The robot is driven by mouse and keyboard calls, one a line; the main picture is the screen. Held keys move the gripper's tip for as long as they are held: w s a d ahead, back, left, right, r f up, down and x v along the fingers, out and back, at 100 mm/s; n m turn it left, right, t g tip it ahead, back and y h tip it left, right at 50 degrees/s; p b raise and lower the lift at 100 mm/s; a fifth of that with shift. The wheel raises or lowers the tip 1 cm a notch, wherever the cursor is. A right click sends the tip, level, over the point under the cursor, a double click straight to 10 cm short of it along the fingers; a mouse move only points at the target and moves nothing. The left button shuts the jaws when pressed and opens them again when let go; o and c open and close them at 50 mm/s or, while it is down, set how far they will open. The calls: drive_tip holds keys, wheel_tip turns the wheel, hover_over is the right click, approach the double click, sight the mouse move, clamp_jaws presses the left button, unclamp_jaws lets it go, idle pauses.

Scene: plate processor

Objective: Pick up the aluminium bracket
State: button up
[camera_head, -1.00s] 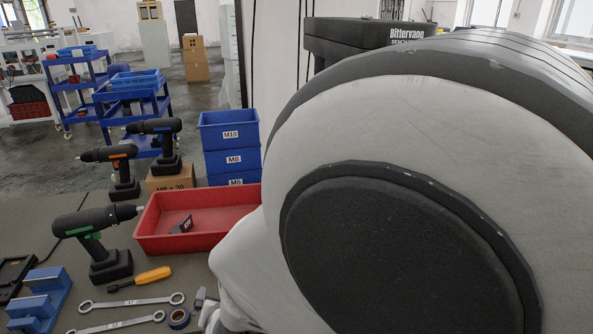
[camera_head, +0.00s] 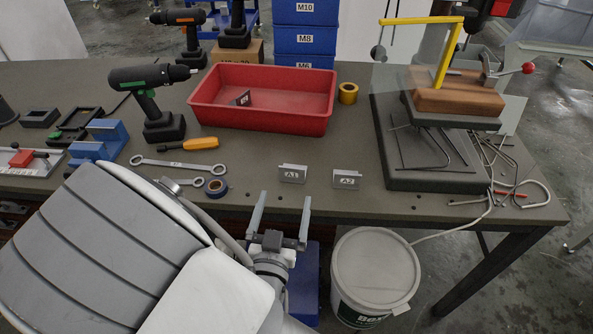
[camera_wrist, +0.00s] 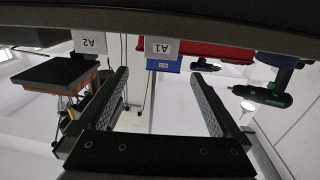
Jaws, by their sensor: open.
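Two small light-grey bent pieces, marked A1 (camera_head: 292,174) and A2 (camera_head: 346,179), stand near the table's front edge; they look like metal brackets. A darker angled piece with a label (camera_head: 241,98) lies inside the red tray (camera_head: 262,122). My gripper (camera_head: 285,197) is open and empty, just off the front edge, its fingers pointing towards the table below A1. In the wrist view, which is upside down, A1 (camera_wrist: 161,47) shows beyond the gap between the open fingers (camera_wrist: 160,73), and A2 (camera_wrist: 88,43) shows to the left. Neither is touched.
A fixture with a yellow handle (camera_head: 445,55) stands right, with loose hex keys. A lidded bucket (camera_head: 375,268) stands below the front edge.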

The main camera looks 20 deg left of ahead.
sight(292, 170)
drive_tip(key=b+x, duration=0.1)
drive_tip(key=x, duration=0.6)
drive_tip(key=shift+w, duration=0.35)
drive_tip(key=b+x, duration=0.1)
drive_tip(key=x, duration=0.4)
drive_tip(key=shift+w+a+r, duration=0.1)
drive_tip(key=shift+w+a, duration=0.05)
drive_tip(key=shift+w, duration=0.15)
drive_tip(key=c, duration=1.3)
drive_tip(key=shift+c, duration=0.2)
drive_tip(key=shift+r, duration=0.1)
